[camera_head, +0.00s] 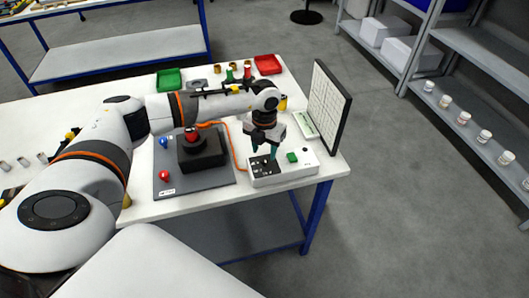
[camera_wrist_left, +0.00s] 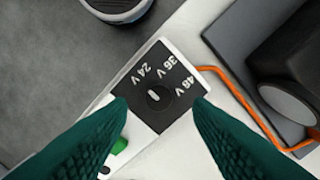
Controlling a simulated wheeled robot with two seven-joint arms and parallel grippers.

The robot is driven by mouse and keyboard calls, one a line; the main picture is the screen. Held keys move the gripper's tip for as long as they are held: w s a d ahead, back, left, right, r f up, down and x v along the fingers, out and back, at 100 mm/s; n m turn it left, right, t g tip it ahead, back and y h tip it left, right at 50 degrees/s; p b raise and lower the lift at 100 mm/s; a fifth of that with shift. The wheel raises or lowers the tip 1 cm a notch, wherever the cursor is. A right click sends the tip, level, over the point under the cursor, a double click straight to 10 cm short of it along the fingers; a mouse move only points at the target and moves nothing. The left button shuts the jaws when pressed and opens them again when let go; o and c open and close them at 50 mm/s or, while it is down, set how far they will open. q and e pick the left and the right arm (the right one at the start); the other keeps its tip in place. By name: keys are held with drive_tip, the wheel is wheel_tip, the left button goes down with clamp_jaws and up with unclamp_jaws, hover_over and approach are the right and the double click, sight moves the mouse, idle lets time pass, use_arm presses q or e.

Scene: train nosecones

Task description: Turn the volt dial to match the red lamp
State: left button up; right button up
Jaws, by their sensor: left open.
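The volt dial (camera_wrist_left: 154,96) is a small dark round knob with a short white mark, on a black panel (camera_wrist_left: 176,62) lettered 24 V, 36 V and 48 V. The mark leans slightly up and left; I cannot tell exactly which label it meets. The panel is on a white box (camera_head: 261,181) at the table's right. My left gripper (camera_wrist_left: 160,107) is open, its green fingers either side of the dial in the wrist view.
A black block (camera_head: 203,158) with a red top stands on the grey board (camera_head: 207,182), left of the box. An orange cable (camera_head: 238,155) runs between them. A white panel (camera_head: 324,103) stands behind. Green (camera_head: 169,79) and red (camera_head: 267,64) trays are at the back.

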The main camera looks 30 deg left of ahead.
sight(265, 159)
use_arm(q)
drive_tip(key=shift+f, duration=1.65)
drive_tip(key=c, duration=1)
